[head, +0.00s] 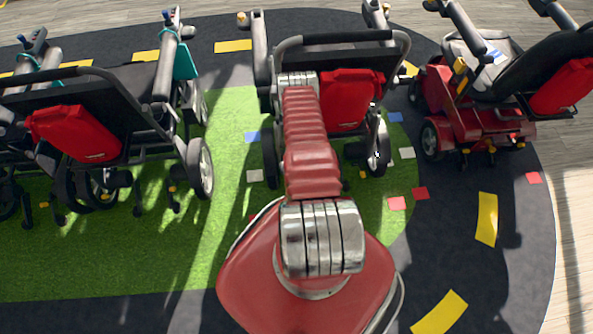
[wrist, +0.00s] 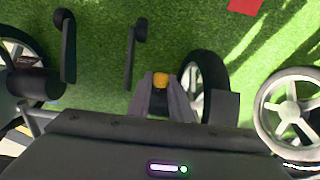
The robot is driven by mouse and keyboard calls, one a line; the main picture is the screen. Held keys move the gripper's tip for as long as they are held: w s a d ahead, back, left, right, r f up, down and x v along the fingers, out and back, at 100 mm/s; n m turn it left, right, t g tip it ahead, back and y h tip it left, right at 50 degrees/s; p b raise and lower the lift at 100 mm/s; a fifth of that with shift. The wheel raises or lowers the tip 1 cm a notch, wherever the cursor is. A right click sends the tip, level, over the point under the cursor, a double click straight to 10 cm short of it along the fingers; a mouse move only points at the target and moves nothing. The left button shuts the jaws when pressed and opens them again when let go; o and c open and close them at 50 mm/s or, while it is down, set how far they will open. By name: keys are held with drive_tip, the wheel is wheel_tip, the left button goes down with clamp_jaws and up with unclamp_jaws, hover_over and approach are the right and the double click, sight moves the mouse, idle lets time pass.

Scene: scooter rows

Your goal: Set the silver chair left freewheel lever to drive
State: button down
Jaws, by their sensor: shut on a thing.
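The chair my arm reaches over has a grey push bar (head: 345,37), a black back and a red bag (head: 352,98); it stands mid-picture in the head view. In the wrist view, a lever with a yellow-orange knob (wrist: 160,79) stands by a dark-tyred wheel (wrist: 190,72). My gripper (wrist: 162,92) has its two grey fingers on either side of this lever, just under the knob, and is shut on it. The lever's lower part is hidden, and I cannot tell its setting. In the head view my own arm hides the gripper and lever.
A chair with teal side panels (head: 185,62) and a red bag stands left. A red scooter (head: 470,110) stands right. In the wrist view, black bars (wrist: 131,55) and a dark panel with a green light (wrist: 120,152) are close to my fingers. Green floor (head: 120,260) is clear in front.

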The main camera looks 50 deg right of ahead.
drive_tip(key=shift+w+d+r, duration=0.4)
drive_tip(key=shift+w+d, duration=0.1)
drive_tip(key=shift+w, duration=0.15)
drive_tip(key=shift+d, duration=0.1)
drive_tip(key=c, duration=1.9)
unclamp_jaws()
drive_tip(key=shift+c, duration=0.2)
drive_tip(key=o, duration=0.3)
drive_tip(key=shift+s+a+f, duration=0.1)
drive_tip(key=shift+s+a, duration=0.05)
drive_tip(key=shift+a, duration=0.05)
drive_tip(key=shift+s, duration=0.1)
drive_tip(key=shift+s+a+r, duration=0.1)
drive_tip(key=shift+r, duration=0.3)
drive_tip(key=v, duration=1.2)
drive_tip(key=shift+s+a+r, duration=0.1)
drive_tip(key=shift+a+r, duration=0.05)
drive_tip(key=shift+r, duration=0.25)
drive_tip(key=shift+s, duration=0.1)
